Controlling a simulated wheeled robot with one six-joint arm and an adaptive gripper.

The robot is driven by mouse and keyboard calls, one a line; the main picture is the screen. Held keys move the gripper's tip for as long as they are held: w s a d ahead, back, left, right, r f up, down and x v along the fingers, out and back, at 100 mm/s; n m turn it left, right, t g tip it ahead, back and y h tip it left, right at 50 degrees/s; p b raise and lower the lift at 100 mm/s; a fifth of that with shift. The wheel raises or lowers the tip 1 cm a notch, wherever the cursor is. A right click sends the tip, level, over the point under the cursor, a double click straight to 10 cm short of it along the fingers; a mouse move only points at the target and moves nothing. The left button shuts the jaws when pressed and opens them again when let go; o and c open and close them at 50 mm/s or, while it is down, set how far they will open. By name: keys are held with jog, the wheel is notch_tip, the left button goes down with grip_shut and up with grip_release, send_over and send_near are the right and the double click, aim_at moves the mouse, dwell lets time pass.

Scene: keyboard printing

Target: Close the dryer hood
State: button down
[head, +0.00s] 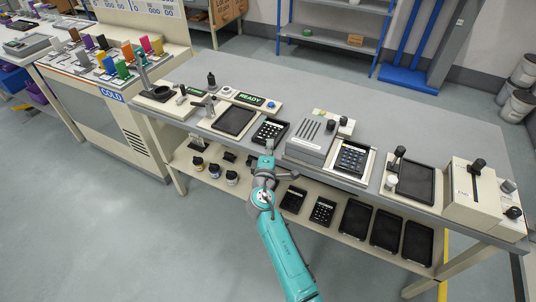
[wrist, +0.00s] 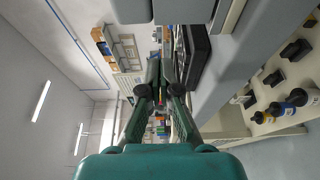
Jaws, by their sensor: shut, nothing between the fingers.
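The dryer appears to be the grey unit in the middle of the bench in the head view. Its grey hood (head: 311,136), a box with dark slots on top, stands to the left of a bed (head: 336,176). A black keypad (head: 352,158) lies uncovered on that bed, so the hood looks open. My gripper (head: 269,148) is at the bench's front edge, just left of the hood and apart from it. In the wrist view my gripper (wrist: 153,65) has its fingers together and empty. A large grey body, probably the dryer, fills the top edge there.
Another black keypad (head: 271,131) lies on the bench just behind my gripper. Black trays (head: 234,120) flank the dryer on both sides, one with an upright handle (head: 399,154). A cream machine (head: 473,191) stands at the right end. The lower shelf holds bottles, keypads and trays.

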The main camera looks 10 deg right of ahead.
jog(key=shift+s+d, duration=1.3)
jog(key=shift+d, duration=0.2)
